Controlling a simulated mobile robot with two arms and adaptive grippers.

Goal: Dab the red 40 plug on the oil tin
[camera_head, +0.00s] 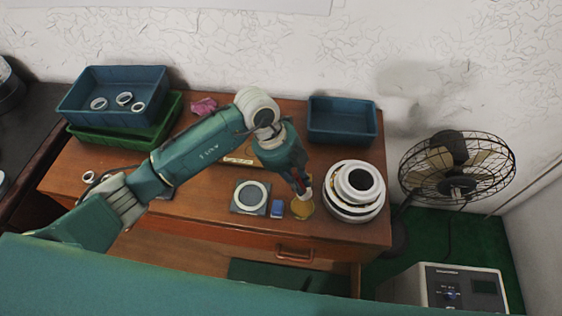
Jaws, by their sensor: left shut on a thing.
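My left gripper (301,186) reaches over the desk from the left and points down, shut on a small piece with a bit of red showing, which looks like the red 40 plug. The fingers mostly hide this piece. The oil tin, a small round yellowish tin (303,208), stands near the desk's front edge, right under the gripper tips. From this angle I cannot tell whether the held piece touches the tin. My right gripper is not in view.
A blue block (277,209) and a square plate with a white ring (250,196) are left of the tin. A stack of white rings (355,190) is close on its right. Blue bins (342,120) and a green bin (170,122) stand behind. A fan (457,163) is beside the desk.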

